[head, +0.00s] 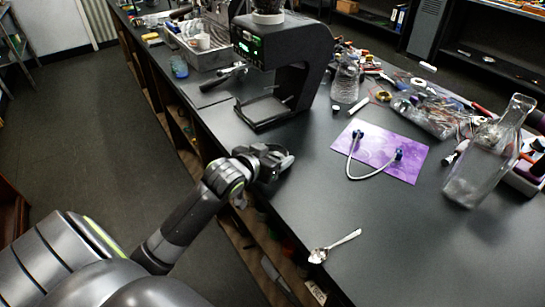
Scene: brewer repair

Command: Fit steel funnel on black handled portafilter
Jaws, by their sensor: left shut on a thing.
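The black handled portafilter (222,77) shows at the left side of the black brewer, its dark handle pointing left toward the counter's edge. I cannot tell whether it is seated in the brewer or only beside it. My left gripper (275,163) is over the counter's near edge, in front of the brewer and well apart from the portafilter. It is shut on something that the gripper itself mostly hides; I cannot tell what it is. I cannot make out the steel funnel for certain. My right gripper is not in view.
The black brewer (285,45) stands at the back. A purple mat (402,150) with a hose lies to the right. A glass flask (346,78), a glass bottle (485,155) and clutter line the far side. A spoon (335,246) lies in front. The counter between is clear.

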